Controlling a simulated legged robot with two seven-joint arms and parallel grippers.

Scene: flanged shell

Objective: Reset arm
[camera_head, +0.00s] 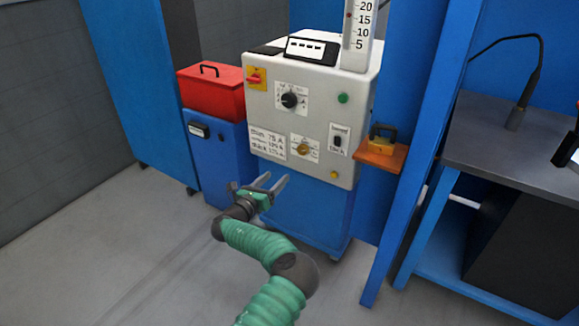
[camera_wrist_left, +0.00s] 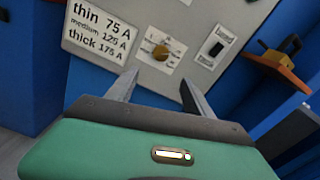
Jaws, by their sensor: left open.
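My left gripper (camera_head: 262,184) is open and empty in the head view, in front of the lower part of the white control panel (camera_head: 278,115). In the left wrist view its two fingers (camera_wrist_left: 155,90) stand apart with the panel behind them. The panel carries a large black knob, a smaller yellow knob (camera_head: 303,148), a switch (camera_head: 339,140) and a label (camera_head: 268,143) with thin, medium and thick current values. The fingers look clear of the panel, though the exact gap is hard to tell. My right gripper is not in view.
A red toolbox (camera_head: 212,92) sits on a blue cabinet left of the panel. A small orange shelf (camera_head: 381,154) holding a padlock-like object sticks out right of it. A blue post (camera_head: 428,150) and a grey workbench (camera_head: 510,150) stand further right. The floor at left is clear.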

